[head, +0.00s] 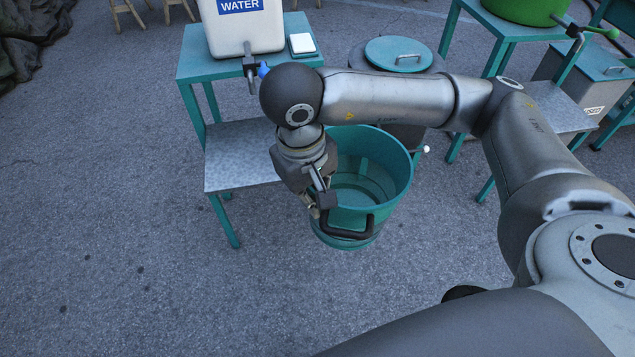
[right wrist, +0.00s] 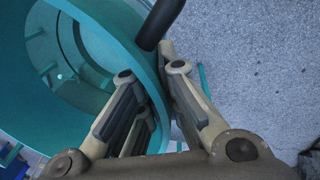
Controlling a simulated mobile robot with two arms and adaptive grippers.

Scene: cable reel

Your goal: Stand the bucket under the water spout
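The teal bucket (head: 395,180) is open at the top, with a dark bar handle (head: 350,228) on its near side. My right gripper (head: 318,205) is at the bucket's near-left rim. In the right wrist view the bucket wall (right wrist: 95,30) passes between the fingers (right wrist: 152,72), one inside and one outside, and they appear shut on it. Whether the bucket's base touches the ground is unclear. My left gripper is not in view.
The tank stands on a teal table (head: 195,65) with a lower metal shelf (head: 235,160) left of the bucket. A lidded bin (head: 400,52) is behind the bucket. Another teal table with a green tub (head: 520,8) stands at right. Ground at the left is clear.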

